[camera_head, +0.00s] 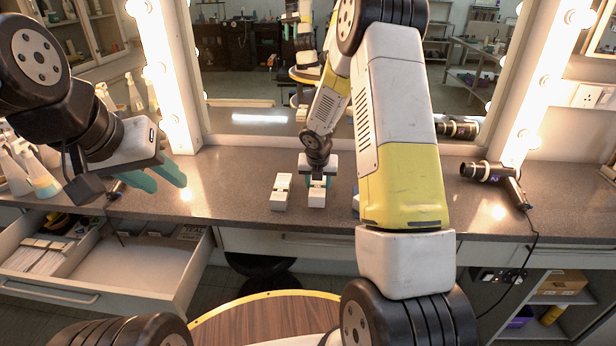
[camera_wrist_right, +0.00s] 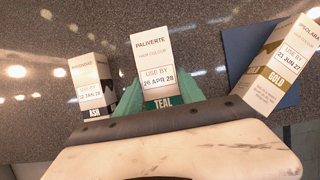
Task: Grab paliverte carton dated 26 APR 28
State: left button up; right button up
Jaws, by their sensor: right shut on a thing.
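The Paliverte carton (camera_wrist_right: 155,62) is white with a teal band reading TEAL and "USE BY 26 APR 28". In the right wrist view it stands between the teal fingers of my right gripper (camera_wrist_right: 160,100), which is shut on it. In the head view my right gripper (camera_head: 318,181) holds this white carton (camera_head: 317,198) at the counter; I cannot tell whether its base touches the surface. My left gripper (camera_head: 160,176) is open and empty above the counter's left part.
An ASH carton (camera_wrist_right: 91,88) dated JAN 28 is on the left, also seen in the head view (camera_head: 281,191). A hair dryer (camera_head: 497,175) lies right; a drawer (camera_head: 150,265) is open left.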

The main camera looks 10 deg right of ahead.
aim_at(315, 204)
jog(key=shift+r, duration=0.75)
jog(key=s+a+r, duration=0.1)
jog(key=s+a, duration=0.3)
jog(key=s, duration=1.1)
jog(key=shift+s+a, duration=0.2)
jog(key=shift+s, duration=0.05)
